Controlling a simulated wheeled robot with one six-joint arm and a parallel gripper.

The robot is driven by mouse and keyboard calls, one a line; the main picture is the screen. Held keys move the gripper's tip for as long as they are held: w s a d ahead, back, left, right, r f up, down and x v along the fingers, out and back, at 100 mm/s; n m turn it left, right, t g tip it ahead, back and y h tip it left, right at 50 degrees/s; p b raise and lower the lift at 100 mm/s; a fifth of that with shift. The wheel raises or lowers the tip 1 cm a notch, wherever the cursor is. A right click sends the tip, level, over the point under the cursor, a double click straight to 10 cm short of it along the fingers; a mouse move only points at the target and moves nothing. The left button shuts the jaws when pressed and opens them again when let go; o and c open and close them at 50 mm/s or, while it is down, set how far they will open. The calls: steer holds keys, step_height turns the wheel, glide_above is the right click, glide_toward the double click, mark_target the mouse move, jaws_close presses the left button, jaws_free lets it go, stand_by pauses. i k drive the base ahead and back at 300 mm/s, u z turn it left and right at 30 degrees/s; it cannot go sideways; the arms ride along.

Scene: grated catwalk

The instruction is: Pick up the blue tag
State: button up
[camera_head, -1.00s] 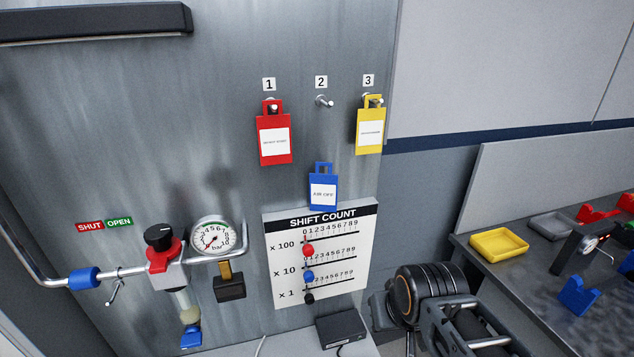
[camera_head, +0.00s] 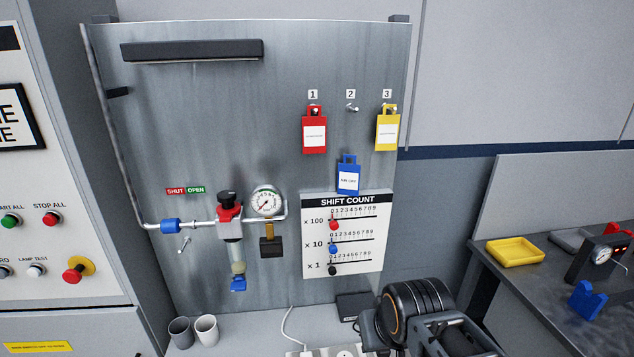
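The blue tag (camera_head: 348,178) has a white label and a square loop handle at its top. It is at the panel just above the shift count board, below the empty peg 2 (camera_head: 352,107). What holds it there cannot be made out. A red tag (camera_head: 314,133) hangs on peg 1 and a yellow tag (camera_head: 387,132) hangs on peg 3. My arm shows at the lower right, below and right of the blue tag. My gripper's fingertips are not clearly seen.
The shift count board (camera_head: 366,235) is under the tags. A gauge (camera_head: 266,202) and a valve (camera_head: 229,215) with pipe are to the left. Two cups (camera_head: 205,330) and a dark box (camera_head: 354,306) stand below. A yellow tray (camera_head: 515,252) sits on the right bench.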

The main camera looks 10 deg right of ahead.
mark_target(349, 173)
steer(key=u, duration=1.95)
steer(key=k, duration=0.8)
steer(key=z, duration=0.65)
steer(key=i, duration=1)
